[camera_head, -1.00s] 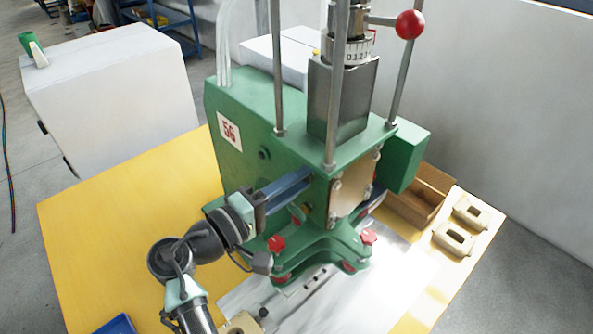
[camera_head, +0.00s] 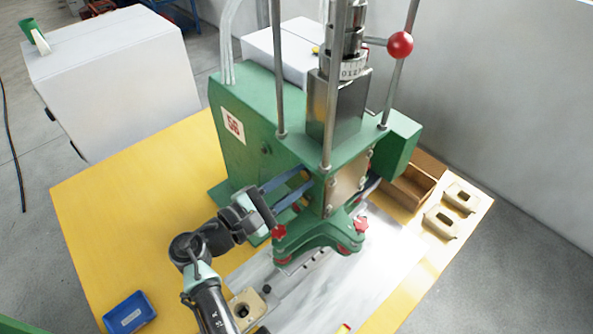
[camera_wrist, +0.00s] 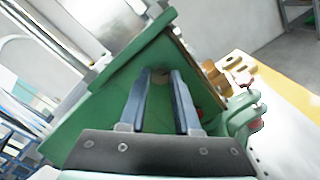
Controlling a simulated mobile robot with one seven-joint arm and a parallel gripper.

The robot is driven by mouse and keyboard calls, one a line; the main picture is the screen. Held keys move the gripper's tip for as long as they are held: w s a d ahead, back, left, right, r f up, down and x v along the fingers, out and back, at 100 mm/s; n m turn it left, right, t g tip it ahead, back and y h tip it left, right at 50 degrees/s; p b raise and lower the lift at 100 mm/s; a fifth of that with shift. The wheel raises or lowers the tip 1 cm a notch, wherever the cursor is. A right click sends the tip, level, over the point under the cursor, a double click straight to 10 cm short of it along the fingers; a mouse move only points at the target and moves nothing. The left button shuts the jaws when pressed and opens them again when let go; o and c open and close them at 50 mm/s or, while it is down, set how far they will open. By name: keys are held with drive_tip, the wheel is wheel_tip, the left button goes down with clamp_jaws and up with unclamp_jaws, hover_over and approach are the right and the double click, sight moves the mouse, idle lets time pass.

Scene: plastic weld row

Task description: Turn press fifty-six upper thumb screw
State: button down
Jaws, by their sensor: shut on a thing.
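The green press marked 56 (camera_head: 233,125) stands on the yellow table. My gripper (camera_head: 308,184) reaches from the left to the side of the press head, its two blue fingers pointing right. In the wrist view, my gripper (camera_wrist: 160,72) has its fingertips against the green face, on either side of a small dull piece, the upper thumb screw (camera_wrist: 159,77). It is shut on this screw, which the fingertips mostly hide. Two red star knobs, left (camera_head: 279,231) and right (camera_head: 361,225), sit lower on the green front bracket, apart from the fingers.
A red ball handle (camera_head: 400,45) and upright steel rods stand above the press. A wooden box (camera_head: 408,188) and beige parts (camera_head: 441,221) lie to the right. A blue tray (camera_head: 130,314) is at the front left.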

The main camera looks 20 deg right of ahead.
drive_tip(key=shift+n+p, duration=0.4)
drive_tip(key=shift+n, duration=0.3)
drive_tip(key=c, duration=0.6)
unclamp_jaws()
drive_tip(key=shift+b+v, duration=2.2)
drive_tip(key=shift+v, duration=4.3)
